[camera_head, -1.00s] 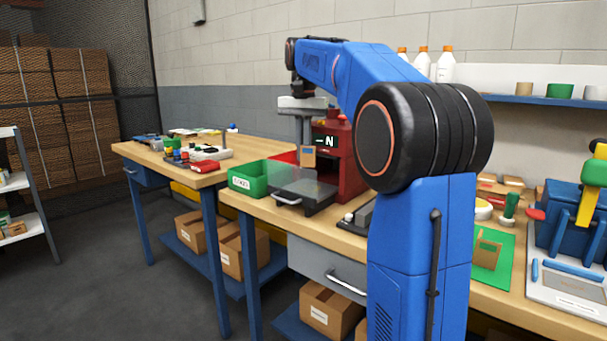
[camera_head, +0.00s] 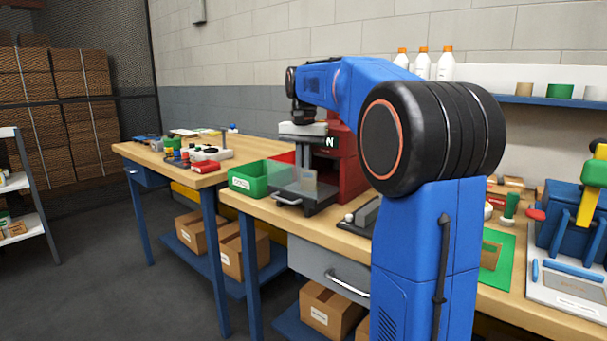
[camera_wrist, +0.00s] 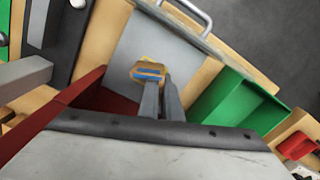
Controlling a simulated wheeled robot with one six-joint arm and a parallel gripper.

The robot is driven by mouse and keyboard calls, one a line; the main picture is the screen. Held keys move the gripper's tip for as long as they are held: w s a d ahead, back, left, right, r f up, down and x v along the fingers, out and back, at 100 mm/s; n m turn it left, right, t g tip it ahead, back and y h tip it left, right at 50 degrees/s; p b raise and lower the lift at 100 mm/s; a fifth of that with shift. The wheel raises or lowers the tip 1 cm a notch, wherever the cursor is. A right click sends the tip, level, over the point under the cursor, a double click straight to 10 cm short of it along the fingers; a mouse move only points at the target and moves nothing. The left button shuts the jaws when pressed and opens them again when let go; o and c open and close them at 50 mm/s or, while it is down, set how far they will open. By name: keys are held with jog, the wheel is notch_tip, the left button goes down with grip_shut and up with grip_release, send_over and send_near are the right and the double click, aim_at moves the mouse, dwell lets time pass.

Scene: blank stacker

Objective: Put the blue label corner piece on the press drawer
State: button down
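The blue label corner piece (camera_wrist: 148,73), tan with a blue stripe, is at the fingertips of my gripper (camera_wrist: 160,84) in the wrist view. My gripper looks shut on it. In the head view the piece (camera_head: 309,178) shows small and brownish over the press drawer (camera_head: 290,193). The drawer is a grey plate with a front handle, pulled out from the red press (camera_head: 352,172); its bare plate (camera_wrist: 190,62) lies beneath the piece in the wrist view. I cannot tell whether the piece touches the plate.
A green bin (camera_head: 249,181) stands just left of the drawer; it also shows in the wrist view (camera_wrist: 235,100). A dark fixture (camera_head: 362,218) lies right of the drawer on the wooden bench. A green mat (camera_head: 494,262) and a blue machine (camera_head: 570,215) are farther right.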

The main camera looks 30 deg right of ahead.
jog(key=c, duration=2)
grip_release()
notch_tip(320, 180, up, 12)
jog(key=shift+r, duration=0.1)
